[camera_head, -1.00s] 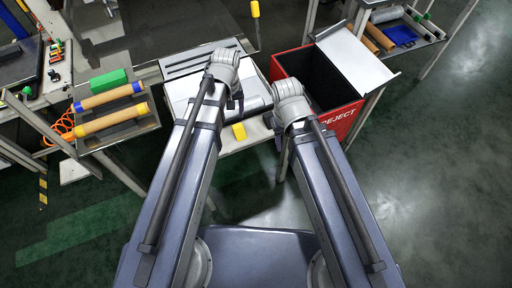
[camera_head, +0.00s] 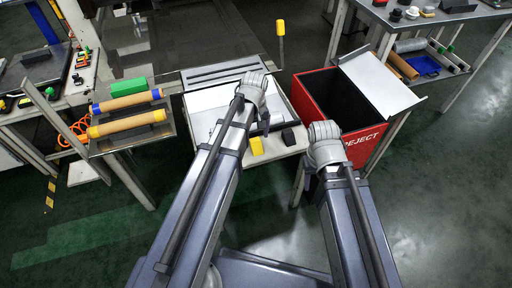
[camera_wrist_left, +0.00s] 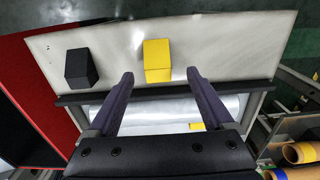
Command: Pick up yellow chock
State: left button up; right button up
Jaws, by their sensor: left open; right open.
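The yellow chock (camera_head: 256,146) sits on the front ledge of the light workstation, near its front edge. In the left wrist view the yellow chock (camera_wrist_left: 157,61) stands on the pale surface, just beyond and between my fingertips, not touching them. A black block (camera_head: 289,137) of similar size is beside it; it also shows in the left wrist view (camera_wrist_left: 81,68). My left gripper (camera_wrist_left: 160,78) is open and empty. In the head view the left gripper (camera_head: 264,122) is partly hidden by its wrist. My right wrist (camera_head: 325,143) is near the red bin; its fingers are hidden.
The red reject bin (camera_head: 363,138) stands open right of the workstation. A dark raised strip (camera_wrist_left: 250,84) runs between my left gripper and the chock's ledge. A rack with orange rolls (camera_head: 127,122) is at the left.

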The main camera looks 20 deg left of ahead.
aim_at(256, 142)
pick_arm(q)
jog(key=shift+w+f+b, duration=0.15)
jog(key=shift+f+b, duration=1.2)
jog(key=shift+w+f+b, duration=0.1)
jog(key=shift+f+b, duration=1.2)
jog(key=shift+r, duration=0.1)
grip_shut()
